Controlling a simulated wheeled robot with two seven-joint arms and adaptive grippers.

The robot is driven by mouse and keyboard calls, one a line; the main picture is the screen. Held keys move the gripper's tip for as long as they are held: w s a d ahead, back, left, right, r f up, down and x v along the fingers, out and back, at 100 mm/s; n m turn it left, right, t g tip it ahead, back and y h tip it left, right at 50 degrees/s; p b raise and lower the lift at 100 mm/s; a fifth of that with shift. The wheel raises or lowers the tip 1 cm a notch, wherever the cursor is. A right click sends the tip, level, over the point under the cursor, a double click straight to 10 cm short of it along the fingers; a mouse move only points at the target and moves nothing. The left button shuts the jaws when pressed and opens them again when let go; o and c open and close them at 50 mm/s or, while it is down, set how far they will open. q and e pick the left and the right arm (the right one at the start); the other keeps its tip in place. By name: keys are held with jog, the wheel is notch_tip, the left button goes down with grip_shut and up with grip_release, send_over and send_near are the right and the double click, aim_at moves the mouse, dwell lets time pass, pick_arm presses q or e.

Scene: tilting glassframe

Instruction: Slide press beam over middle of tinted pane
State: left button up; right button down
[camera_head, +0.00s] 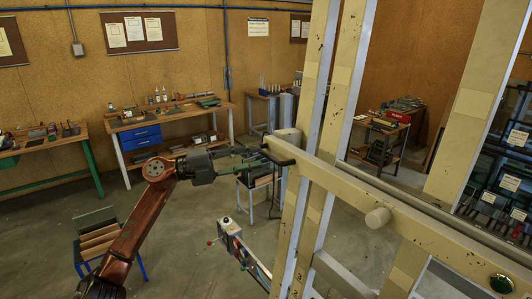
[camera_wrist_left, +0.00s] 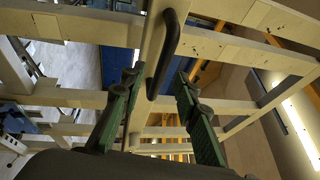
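The press beam (camera_head: 335,182) appears to be the long cream bar crossing the upright frame and running to the lower right. A round cream knob (camera_head: 377,217) sticks out of it. A black bar handle (camera_head: 278,150) is at the beam's left end. My left gripper (camera_head: 260,157) is close to this handle. In the left wrist view the green fingers (camera_wrist_left: 160,80) are apart, with the handle (camera_wrist_left: 168,50) between and beyond them; no grip shows. I cannot make out a tinted pane clamped in the frame. My right gripper is out of view.
Cream uprights with metal rails (camera_head: 310,130) stand close to the left gripper. Dark labelled panes (camera_head: 500,170) stand in a rack at the right. Workbenches (camera_head: 165,115) line the back wall.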

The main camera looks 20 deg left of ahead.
aim_at(267, 153)
pick_arm(q)
jog(key=x, duration=0.4)
jog(key=shift+s+r+p, duration=0.15)
jog(key=shift+p, duration=0.25)
jog(key=shift+w+d, duration=0.25)
jog(key=shift+w, duration=0.05)
grip_shut()
